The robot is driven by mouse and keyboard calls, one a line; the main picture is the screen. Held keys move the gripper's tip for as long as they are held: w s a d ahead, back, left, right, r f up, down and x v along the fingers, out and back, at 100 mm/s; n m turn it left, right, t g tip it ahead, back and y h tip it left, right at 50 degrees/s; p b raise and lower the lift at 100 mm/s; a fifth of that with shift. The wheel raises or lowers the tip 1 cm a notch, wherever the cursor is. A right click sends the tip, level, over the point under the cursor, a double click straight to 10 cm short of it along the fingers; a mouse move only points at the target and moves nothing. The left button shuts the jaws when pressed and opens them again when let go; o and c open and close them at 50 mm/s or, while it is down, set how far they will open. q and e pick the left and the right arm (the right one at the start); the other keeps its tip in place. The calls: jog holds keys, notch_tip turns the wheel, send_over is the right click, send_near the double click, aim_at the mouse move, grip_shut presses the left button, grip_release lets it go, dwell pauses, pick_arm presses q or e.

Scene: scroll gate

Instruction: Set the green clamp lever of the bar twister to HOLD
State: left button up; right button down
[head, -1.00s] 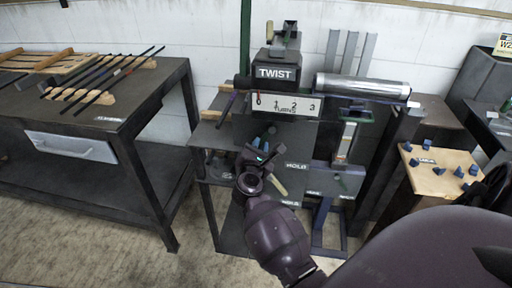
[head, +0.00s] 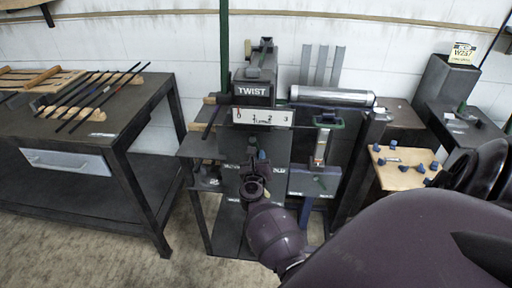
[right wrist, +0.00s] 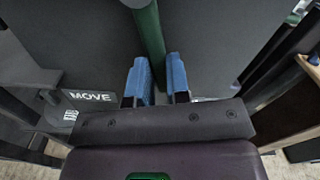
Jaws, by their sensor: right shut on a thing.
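The bar twister (head: 253,72) stands in the middle of the head view, with a TWIST plate and a turns scale (head: 262,117) below it. The green clamp lever (right wrist: 150,35) shows in the right wrist view as a round green bar running down between the blue fingertips. My right gripper (right wrist: 160,88) is shut on it, and it also shows in front of the twister in the head view (head: 256,160). A MOVE label (right wrist: 90,97) is left of the lever. The lever's lower end and the HOLD label cannot be made out. My left gripper is not in view.
A table (head: 155,100) with several dark rods stands at the left. A silver roller (head: 332,96) lies right of the twister. A wooden board (head: 400,176) with blue pieces is further right. Open floor (head: 100,258) lies in front of the left table.

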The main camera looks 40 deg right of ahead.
jog(key=n+p, duration=0.1)
jog(key=s+d+r+n+p, duration=0.1)
jog(key=n, duration=0.1)
jog(key=shift+s+d, duration=0.1)
jog(key=shift+s, duration=0.05)
jog(key=shift+s+d+n, duration=0.15)
jog(key=shift+n, duration=0.25)
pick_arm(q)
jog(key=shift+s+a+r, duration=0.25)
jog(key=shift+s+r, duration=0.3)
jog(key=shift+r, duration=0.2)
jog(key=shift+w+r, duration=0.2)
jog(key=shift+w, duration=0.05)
pick_arm(e)
jog(key=c, duration=1.1)
grip_release()
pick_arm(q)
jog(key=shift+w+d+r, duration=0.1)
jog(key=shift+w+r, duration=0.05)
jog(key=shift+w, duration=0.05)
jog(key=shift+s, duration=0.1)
